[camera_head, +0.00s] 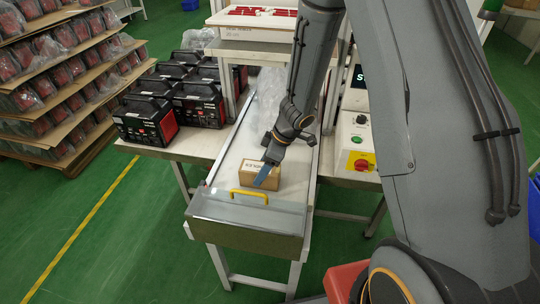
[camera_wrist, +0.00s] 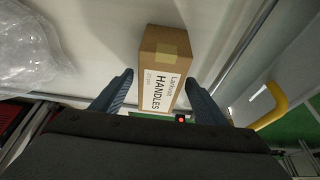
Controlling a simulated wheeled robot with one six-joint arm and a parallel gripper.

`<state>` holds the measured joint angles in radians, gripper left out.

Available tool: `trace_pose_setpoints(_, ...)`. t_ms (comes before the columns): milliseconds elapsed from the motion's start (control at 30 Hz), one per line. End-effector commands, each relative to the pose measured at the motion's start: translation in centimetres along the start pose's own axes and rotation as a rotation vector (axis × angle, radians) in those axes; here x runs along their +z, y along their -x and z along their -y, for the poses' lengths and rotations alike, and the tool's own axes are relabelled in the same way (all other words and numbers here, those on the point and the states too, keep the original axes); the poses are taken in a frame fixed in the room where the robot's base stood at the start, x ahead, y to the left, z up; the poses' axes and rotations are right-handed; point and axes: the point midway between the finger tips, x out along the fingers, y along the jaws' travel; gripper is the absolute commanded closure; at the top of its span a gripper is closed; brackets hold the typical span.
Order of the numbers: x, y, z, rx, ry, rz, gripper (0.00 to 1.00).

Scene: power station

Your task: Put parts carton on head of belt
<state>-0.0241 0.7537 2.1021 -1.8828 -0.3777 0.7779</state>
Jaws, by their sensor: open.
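The parts carton (camera_head: 258,173) is a small brown box on the white belt (camera_head: 232,160), close behind the yellow handle at the belt's near end. In the wrist view the carton (camera_wrist: 163,68) shows a white label reading "HANDLES" and a strip of tape. My gripper (camera_head: 265,172) is over the carton in the head view and hides part of it. In the wrist view my gripper (camera_wrist: 157,92) is open, with one finger on each side of the carton's labelled end. Gaps show between the fingers and the carton.
A clear cover with a yellow handle (camera_head: 249,195) spans the belt's near end. Clear plastic wrap (camera_wrist: 28,45) lies farther along the belt. Black and red power units (camera_head: 150,118) stand on the left table. A control box (camera_head: 356,142) with buttons is at right.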

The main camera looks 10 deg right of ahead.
Motion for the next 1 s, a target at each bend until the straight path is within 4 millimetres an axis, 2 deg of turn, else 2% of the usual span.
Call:
trace_pose_setpoints(100, -0.1, 2.8, -0.1, 0.004, 0.002, -0.001, 0.33)
trace_pose_setpoints(300, -0.1, 6.7, -0.1, 0.004, 0.001, -0.001, 0.33)
trace_pose_setpoints(500, -0.1, 9.2, 0.0, 0.002, 0.001, -0.001, 0.33)
trace_pose_setpoints(667, -0.3, 10.2, -0.3, 0.022, -0.011, -0.007, 0.33)
trace_pose_setpoints(767, -0.9, 11.2, -1.3, 0.088, -0.056, -0.025, 0.33)
trace_pose_setpoints(867, -1.4, 13.0, -2.9, 0.198, -0.136, -0.042, 0.33)
trace_pose_setpoints(1000, -0.7, 16.2, -4.5, 0.356, -0.285, -0.033, 0.33)
